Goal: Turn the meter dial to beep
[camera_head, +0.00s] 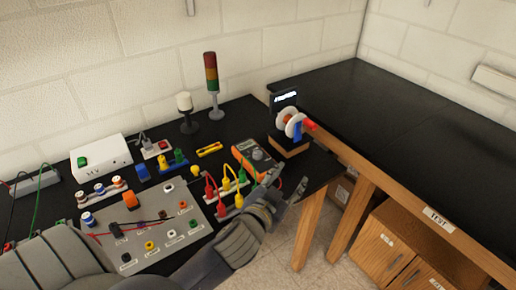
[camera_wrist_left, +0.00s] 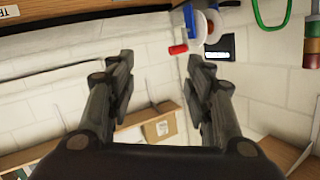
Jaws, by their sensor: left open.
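The orange meter (camera_head: 242,163) lies on the black bench near its front edge. Its grey face and round dial (camera_head: 257,154) show, but the dial setting is too small to read. My left gripper (camera_head: 286,182) is just right of and in front of the meter, close to the bench corner, with fingers apart and nothing between them. In the left wrist view its two open fingers (camera_wrist_left: 160,62) point at the wall and floor side, and I cannot make out the meter there. My right gripper is not in view.
A spool winder with a red handle (camera_head: 310,125) stands behind, and shows in the wrist view (camera_wrist_left: 178,49). Coloured plugs (camera_head: 225,184) and a grey panel (camera_head: 150,222) lie left of the gripper. A signal tower (camera_head: 212,85) stands at the back. The right bench is clear.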

